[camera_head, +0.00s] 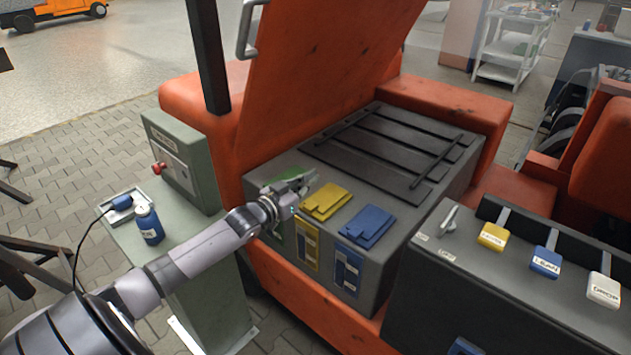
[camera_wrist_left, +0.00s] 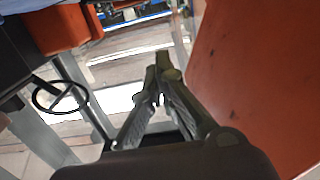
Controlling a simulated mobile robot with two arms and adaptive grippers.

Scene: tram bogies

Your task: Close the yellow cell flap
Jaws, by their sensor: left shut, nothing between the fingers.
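The yellow cell flap (camera_head: 325,201) lies on the top of the dark grey battery box, near its front edge, with a small tab towards the front. I cannot tell whether it is fully down. A yellow panel (camera_head: 307,246) is on the box's front face below it. My left gripper (camera_head: 307,184) is shut and empty, just left of the yellow flap and over the green flap (camera_head: 275,177), which it partly hides. I cannot tell whether it touches either flap. In the left wrist view the fingers (camera_wrist_left: 161,72) are together with no flap in sight. My right gripper is not in view.
A blue flap (camera_head: 367,226) lies right of the yellow one. A raised orange cover (camera_head: 325,70) stands behind the box. A grey console (camera_head: 520,275) with yellow, blue and white labelled paddles is at right. A blue bottle (camera_head: 149,224) stands on the grey-green cabinet at left.

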